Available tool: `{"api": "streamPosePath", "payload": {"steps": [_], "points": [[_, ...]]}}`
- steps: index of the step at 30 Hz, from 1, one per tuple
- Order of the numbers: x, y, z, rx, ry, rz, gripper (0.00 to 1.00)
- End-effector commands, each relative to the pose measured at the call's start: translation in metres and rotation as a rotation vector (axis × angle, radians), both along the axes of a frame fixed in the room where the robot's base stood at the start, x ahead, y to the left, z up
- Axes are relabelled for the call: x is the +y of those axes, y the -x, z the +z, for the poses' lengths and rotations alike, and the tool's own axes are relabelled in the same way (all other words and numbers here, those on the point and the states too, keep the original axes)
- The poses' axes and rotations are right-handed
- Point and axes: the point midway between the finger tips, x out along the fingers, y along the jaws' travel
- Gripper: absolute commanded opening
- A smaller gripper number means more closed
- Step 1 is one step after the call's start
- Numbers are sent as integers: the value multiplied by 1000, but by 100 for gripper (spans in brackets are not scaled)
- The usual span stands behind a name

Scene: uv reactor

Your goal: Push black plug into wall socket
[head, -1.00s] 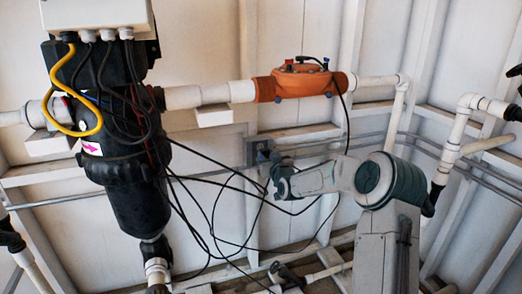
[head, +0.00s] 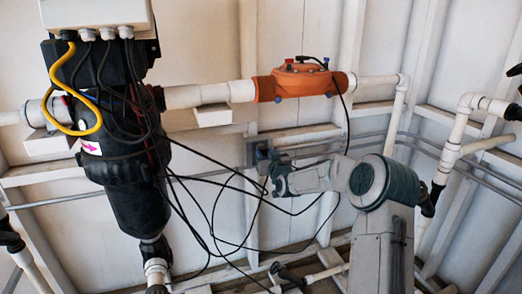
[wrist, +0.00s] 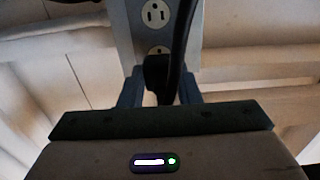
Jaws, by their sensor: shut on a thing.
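The wall socket is a grey box with a pale double outlet (wrist: 154,14) on the wall. Its upper outlet is bare in the wrist view, and the lower one is mostly hidden behind the black plug (wrist: 157,72). My gripper (wrist: 158,88) is shut on the plug, with a finger on each side of it. The plug is in front of the lower outlet; I cannot tell how far its prongs are in. A black cord rises past the right side of the outlets. In the head view my gripper (head: 264,168) is close to the socket box, and the plug is too small to make out.
Black cables (head: 215,215) hang left of my gripper, from a large black reactor vessel (head: 135,170). An orange pipe fitting (head: 300,82) is above my arm. Grey conduit (head: 330,143) runs along the wall. White pipes (head: 455,135) stand at the right.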

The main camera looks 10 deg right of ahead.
Motion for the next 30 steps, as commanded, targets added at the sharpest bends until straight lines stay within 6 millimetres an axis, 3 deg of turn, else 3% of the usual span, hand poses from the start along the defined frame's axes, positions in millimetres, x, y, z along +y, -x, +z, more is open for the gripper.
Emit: {"api": "streamPosePath", "payload": {"steps": [30], "points": [[3,-15,0,0,1,0,0]]}}
